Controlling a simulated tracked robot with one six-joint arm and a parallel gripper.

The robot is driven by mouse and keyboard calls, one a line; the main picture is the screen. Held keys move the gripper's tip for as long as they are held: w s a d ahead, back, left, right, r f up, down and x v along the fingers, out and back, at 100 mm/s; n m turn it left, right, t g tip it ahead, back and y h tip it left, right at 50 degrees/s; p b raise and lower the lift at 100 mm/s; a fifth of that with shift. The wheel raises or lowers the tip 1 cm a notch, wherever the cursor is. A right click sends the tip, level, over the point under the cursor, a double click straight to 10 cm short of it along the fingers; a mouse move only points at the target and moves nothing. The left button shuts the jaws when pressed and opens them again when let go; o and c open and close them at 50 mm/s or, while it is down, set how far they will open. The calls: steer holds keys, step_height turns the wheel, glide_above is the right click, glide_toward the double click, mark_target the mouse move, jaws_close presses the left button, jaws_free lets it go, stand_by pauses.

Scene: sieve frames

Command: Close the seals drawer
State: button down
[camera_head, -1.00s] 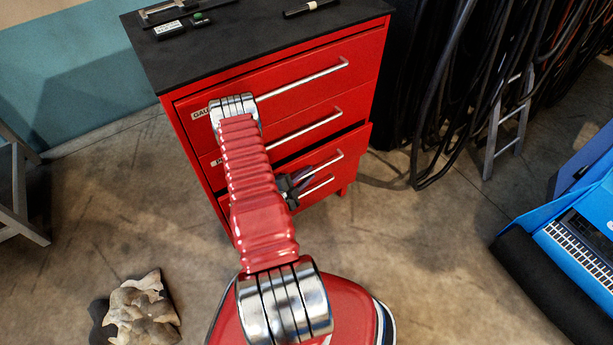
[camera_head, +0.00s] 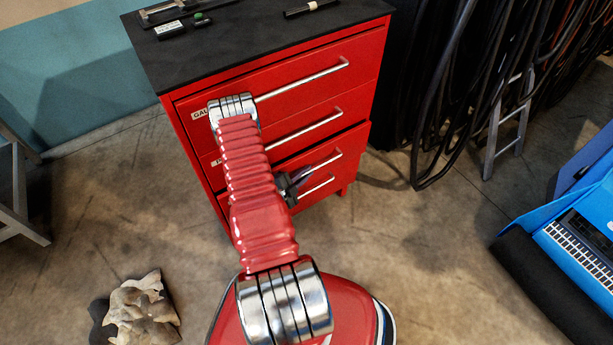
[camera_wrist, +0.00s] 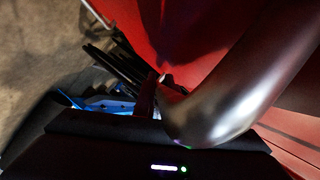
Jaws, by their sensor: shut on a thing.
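The red cabinet (camera_head: 277,83) has several drawers with silver bar handles. My arm hides the left side of the drawer fronts. In the wrist view the handle (camera_wrist: 235,98) shows as a large, blurred metal bar in front of the red drawer front; the fingertips are not clear there.
A lower handle (camera_head: 318,187) is just below my gripper. The black cabinet top (camera_head: 250,38) carries small tools. Black hoses (camera_head: 450,90) hang to the right, a blue case (camera_head: 585,225) lies at the far right, and a crumpled pale thing (camera_head: 142,308) lies on the floor at lower left.

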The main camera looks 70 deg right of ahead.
steer(key=shift+w+d, duration=1)
steer(key=shift+w, duration=0.2)
steer(key=c, duration=2.1)
jaws_free()
glide_toward(303, 166)
steer(key=v, duration=0.5)
steer(key=shift+s, duration=0.1)
